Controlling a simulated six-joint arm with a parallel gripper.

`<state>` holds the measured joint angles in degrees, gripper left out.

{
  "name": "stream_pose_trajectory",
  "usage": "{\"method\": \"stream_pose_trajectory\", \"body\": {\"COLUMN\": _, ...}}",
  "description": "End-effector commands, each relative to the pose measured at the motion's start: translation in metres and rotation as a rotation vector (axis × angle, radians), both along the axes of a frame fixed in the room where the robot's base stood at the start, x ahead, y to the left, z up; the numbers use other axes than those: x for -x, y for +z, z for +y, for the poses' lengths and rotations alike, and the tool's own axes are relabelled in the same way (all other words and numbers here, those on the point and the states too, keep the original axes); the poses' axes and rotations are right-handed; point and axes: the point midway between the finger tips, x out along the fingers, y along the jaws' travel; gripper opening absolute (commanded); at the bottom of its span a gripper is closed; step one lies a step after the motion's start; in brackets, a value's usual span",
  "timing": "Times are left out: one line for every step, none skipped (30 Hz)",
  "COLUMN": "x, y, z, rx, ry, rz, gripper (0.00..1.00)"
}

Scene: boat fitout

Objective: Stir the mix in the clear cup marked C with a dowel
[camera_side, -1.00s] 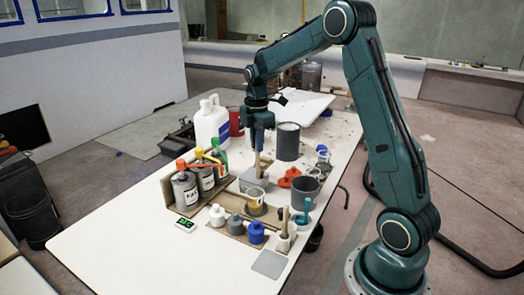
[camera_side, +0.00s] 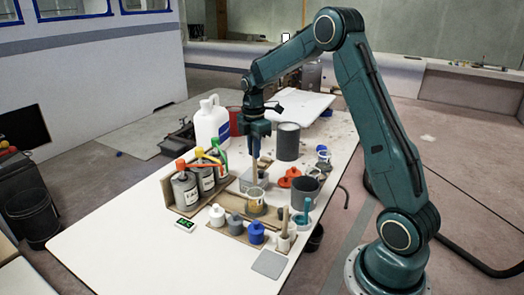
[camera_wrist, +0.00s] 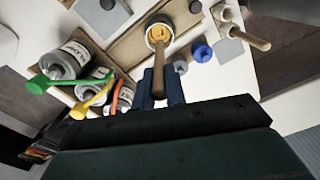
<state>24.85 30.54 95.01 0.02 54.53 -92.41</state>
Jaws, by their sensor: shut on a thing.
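My gripper (camera_side: 256,150) is shut on a wooden dowel (camera_side: 255,173), which hangs roughly upright below the jaws. The dowel also shows in the wrist view (camera_wrist: 167,80), running between the fingers toward a clear cup. That clear cup (camera_side: 256,203) stands on the table with a yellow-orange mix in it; it also shows in the wrist view (camera_wrist: 148,36). The dowel's lower end is at the cup's mouth, over the mix in the wrist view. I cannot tell how deep it reaches or whether it touches the mix. No letter C is legible on the cup.
Pump bottles (camera_side: 186,191) stand left of the cup. Small white (camera_side: 217,215), grey and blue (camera_side: 256,233) bottles stand in front. A holder with sticks (camera_side: 287,240) and a grey cup (camera_side: 305,189) are to the right. The table's left front is clear.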

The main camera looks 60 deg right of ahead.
Motion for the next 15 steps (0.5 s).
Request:
{"method": "stream_pose_trajectory", "body": {"x": 0.0, "y": -0.003, "z": 0.0, "rx": 0.0, "ry": 0.0, "rz": 0.001, "gripper": 0.0}}
{"method": "stream_pose_trajectory", "body": {"x": 0.0, "y": -0.005, "z": 0.0, "rx": 0.0, "ry": 0.0, "rz": 0.0, "gripper": 0.0}}
{"method": "stream_pose_trajectory", "body": {"x": 0.0, "y": -0.007, "z": 0.0, "rx": 0.0, "ry": 0.0, "rz": 0.0, "gripper": 0.0}}
{"method": "stream_pose_trajectory", "body": {"x": 0.0, "y": -0.009, "z": 0.0, "rx": 0.0, "ry": 0.0, "rz": 0.0, "gripper": 0.0}}
{"method": "stream_pose_trajectory", "body": {"x": 0.0, "y": -0.01, "z": 0.0, "rx": 0.0, "ry": 0.0, "rz": 0.0, "gripper": 0.0}}
{"method": "stream_pose_trajectory", "body": {"x": 0.0, "y": -0.012, "z": 0.0, "rx": 0.0, "ry": 0.0, "rz": 0.0, "gripper": 0.0}}
{"method": "stream_pose_trajectory", "body": {"x": 0.0, "y": -0.014, "z": 0.0, "rx": 0.0, "ry": 0.0, "rz": 0.0, "gripper": 0.0}}
{"method": "stream_pose_trajectory", "body": {"x": 0.0, "y": -0.016, "z": 0.0, "rx": 0.0, "ry": 0.0, "rz": 0.0, "gripper": 0.0}}
{"method": "stream_pose_trajectory", "body": {"x": 0.0, "y": -0.018, "z": 0.0, "rx": 0.0, "ry": 0.0, "rz": 0.0, "gripper": 0.0}}
{"method": "stream_pose_trajectory", "body": {"x": 0.0, "y": -0.02, "z": 0.0, "rx": 0.0, "ry": 0.0, "rz": 0.0, "gripper": 0.0}}
{"method": "stream_pose_trajectory", "body": {"x": 0.0, "y": -0.022, "z": 0.0, "rx": 0.0, "ry": 0.0, "rz": 0.001, "gripper": 0.0}}
{"method": "stream_pose_trajectory", "body": {"x": 0.0, "y": -0.024, "z": 0.0, "rx": 0.0, "ry": 0.0, "rz": 0.001, "gripper": 0.0}}
{"method": "stream_pose_trajectory", "body": {"x": 0.0, "y": -0.026, "z": 0.0, "rx": 0.0, "ry": 0.0, "rz": 0.001, "gripper": 0.0}}
{"method": "stream_pose_trajectory", "body": {"x": 0.0, "y": -0.027, "z": 0.0, "rx": 0.0, "ry": 0.0, "rz": 0.001, "gripper": 0.0}}
{"method": "stream_pose_trajectory", "body": {"x": 0.0, "y": -0.03, "z": 0.0, "rx": 0.0, "ry": 0.0, "rz": 0.0, "gripper": 0.0}}
